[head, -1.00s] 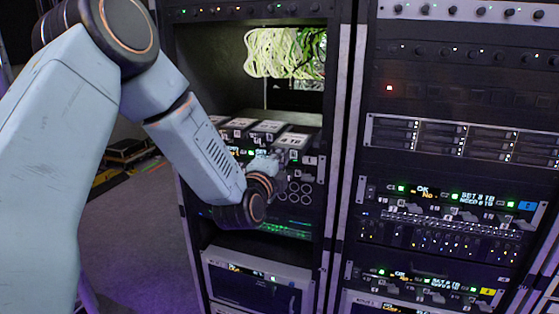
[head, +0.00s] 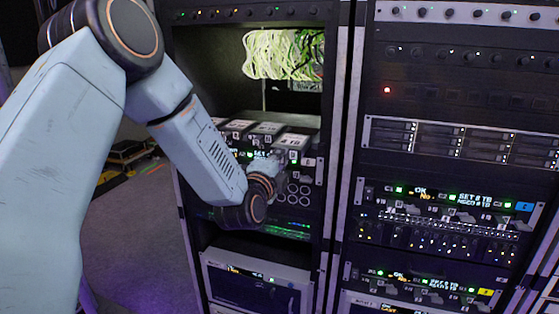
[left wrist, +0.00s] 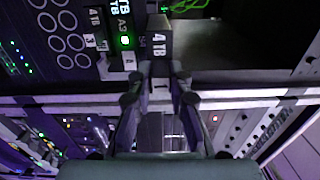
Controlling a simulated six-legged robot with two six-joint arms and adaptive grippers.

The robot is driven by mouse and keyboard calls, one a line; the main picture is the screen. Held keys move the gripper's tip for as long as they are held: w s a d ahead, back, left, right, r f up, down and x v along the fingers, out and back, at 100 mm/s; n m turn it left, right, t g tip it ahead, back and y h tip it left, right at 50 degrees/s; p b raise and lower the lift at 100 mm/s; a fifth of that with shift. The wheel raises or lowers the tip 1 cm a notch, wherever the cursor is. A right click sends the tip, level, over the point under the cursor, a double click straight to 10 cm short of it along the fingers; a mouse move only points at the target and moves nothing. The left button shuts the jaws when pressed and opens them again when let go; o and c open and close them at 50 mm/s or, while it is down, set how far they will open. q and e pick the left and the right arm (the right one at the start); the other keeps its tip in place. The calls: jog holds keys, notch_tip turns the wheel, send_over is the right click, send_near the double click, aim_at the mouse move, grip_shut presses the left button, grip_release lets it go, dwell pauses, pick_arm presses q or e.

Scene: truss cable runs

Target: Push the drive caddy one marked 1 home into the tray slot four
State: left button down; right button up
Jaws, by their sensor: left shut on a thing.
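Drive caddy one (left wrist: 159,45) is a dark block with a white 4TB label in the left wrist view, and a 1 shows on its front between my fingers. My left gripper (left wrist: 160,92) is shut on that front. In the head view my left gripper (head: 272,168) is at the front of the tray (head: 300,195) in the left rack, partly hidden by my wrist. The caddy's pale top (head: 292,141) shows there, at the right end of a row of caddies. How deep it sits in slot four cannot be told. My right gripper is not in view.
Other labelled caddies (head: 238,126) stand to the left of it in the row. Above is an open bay with green and white cables (head: 283,54). A second rack (head: 450,150) with lit panels stands close on the right. Open floor (head: 130,230) lies to the left.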

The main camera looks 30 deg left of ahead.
aim_at(292, 145)
pick_arm(q)
jog(key=shift+w, duration=0.15)
jog(key=shift+w+a, duration=0.2)
jog(key=shift+w, duration=0.2)
jog(key=shift+w+a, duration=0.15)
jog(key=shift+w, duration=0.55)
dwell(0.5)
jog(key=shift+w, duration=0.1)
jog(key=shift+b+x, duration=0.5)
jog(key=shift+x, duration=2.35)
jog(key=shift+w+a, duration=0.1)
jog(key=shift+w, duration=0.05)
jog(key=shift+w+a, duration=0.1)
jog(key=shift+w, duration=0.35)
jog(key=shift+w, duration=0.1)
